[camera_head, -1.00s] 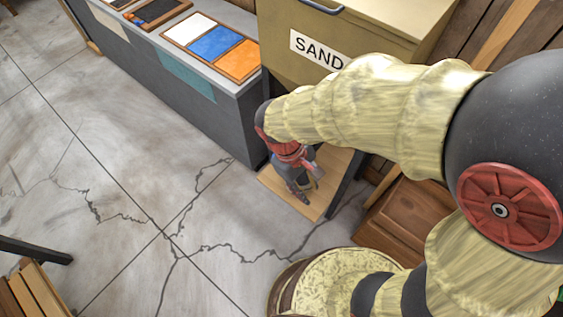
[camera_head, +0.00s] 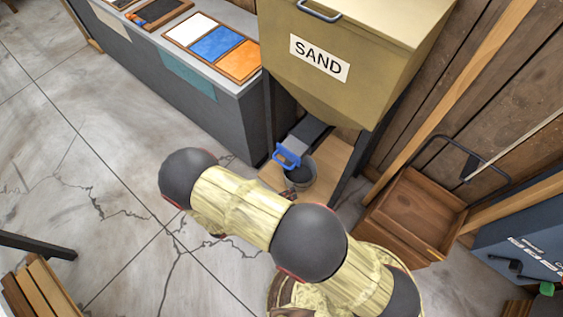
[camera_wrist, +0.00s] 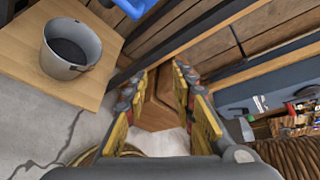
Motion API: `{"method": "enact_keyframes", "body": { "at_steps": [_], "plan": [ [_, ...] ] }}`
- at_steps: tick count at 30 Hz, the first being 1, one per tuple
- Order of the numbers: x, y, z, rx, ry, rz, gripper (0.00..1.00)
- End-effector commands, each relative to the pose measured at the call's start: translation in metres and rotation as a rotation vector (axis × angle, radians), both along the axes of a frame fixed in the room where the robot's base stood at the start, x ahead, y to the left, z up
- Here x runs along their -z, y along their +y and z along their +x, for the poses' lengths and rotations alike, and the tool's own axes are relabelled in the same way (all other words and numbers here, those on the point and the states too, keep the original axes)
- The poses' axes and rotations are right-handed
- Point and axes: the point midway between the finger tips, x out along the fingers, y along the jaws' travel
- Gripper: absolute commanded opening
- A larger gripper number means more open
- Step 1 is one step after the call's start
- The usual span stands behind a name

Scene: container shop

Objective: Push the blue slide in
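The blue slide's handle (camera_head: 287,157) sticks out on a grey plate below the sand hopper (camera_head: 345,25). A grey bucket (camera_head: 303,176) stands on the wooden base under it. In the wrist view the blue handle (camera_wrist: 128,6) shows at the top edge, cut off, and the bucket (camera_wrist: 72,70) is at upper left with a dark inside; I cannot tell its contents. My gripper (camera_wrist: 164,84) is open and empty, apart from the handle and to the right of the bucket in that view. My arm mostly hides it in the head view.
A counter with a white, blue and orange tray (camera_head: 212,46) stands left of the hopper. A wooden cart (camera_head: 418,212) is to the right, against the plank wall. A blue box (camera_head: 530,240) is at far right. The cracked floor (camera_head: 90,170) at left is clear.

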Motion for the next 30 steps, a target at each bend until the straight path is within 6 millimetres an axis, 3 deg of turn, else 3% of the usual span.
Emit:
{"method": "enact_keyframes", "body": {
  "at_steps": [4,9,12,20,30],
  "plan": [
    [0.014,0.02,0.03,-0.2,0.115,-0.161,0.26],
    [0.002,0.058,0.065,-0.377,0.201,-0.314,0.26],
    [-0.004,0.066,0.073,-0.441,0.257,-0.408,0.26],
    [-0.007,0.062,0.079,-0.47,0.343,-0.505,0.26],
    [0.004,0.032,0.116,-0.467,0.342,-0.503,0.26]
  ]
}}
